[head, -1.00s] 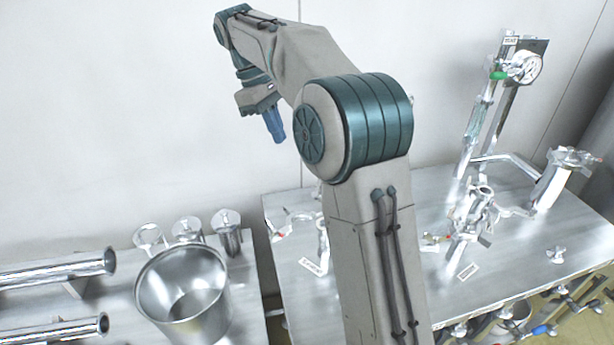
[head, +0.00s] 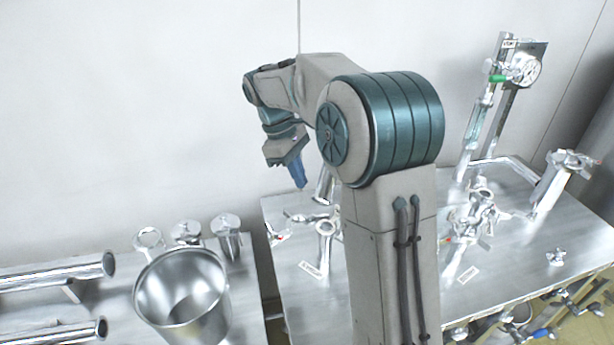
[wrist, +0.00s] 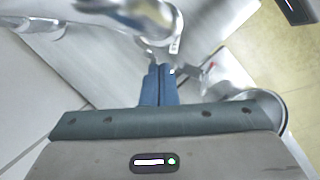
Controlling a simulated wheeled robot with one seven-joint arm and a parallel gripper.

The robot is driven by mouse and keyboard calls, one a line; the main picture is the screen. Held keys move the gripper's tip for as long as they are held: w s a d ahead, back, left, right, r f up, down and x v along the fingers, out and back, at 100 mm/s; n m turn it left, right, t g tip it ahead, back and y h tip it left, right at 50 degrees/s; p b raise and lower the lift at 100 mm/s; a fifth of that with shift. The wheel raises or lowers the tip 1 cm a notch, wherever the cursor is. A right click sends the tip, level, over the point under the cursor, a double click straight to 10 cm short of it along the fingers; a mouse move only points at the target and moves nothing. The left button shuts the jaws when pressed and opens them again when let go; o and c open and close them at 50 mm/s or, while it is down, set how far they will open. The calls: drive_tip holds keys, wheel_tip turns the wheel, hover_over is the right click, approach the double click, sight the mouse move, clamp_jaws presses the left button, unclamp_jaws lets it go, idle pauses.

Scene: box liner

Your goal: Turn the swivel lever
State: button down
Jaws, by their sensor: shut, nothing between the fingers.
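A metal fitting with a slim lever-like arm (head: 304,217) stands on the table below the gripper, beside a short post (head: 325,228). I cannot tell for sure that this arm is the swivel lever. Contact is not visible.
More fittings (head: 478,215) and a gauge stand (head: 505,90) occupy the right of the steel table (head: 390,295). A large steel pot (head: 150,295) and pipes (head: 50,270) are on the left table. The wall (head: 130,110) is behind.

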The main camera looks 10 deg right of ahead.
drive_tip(key=shift+s+d, duration=0.65)
drive_tip(key=shift+d, duration=0.1)
drive_tip(key=shift+f, duration=0.1)
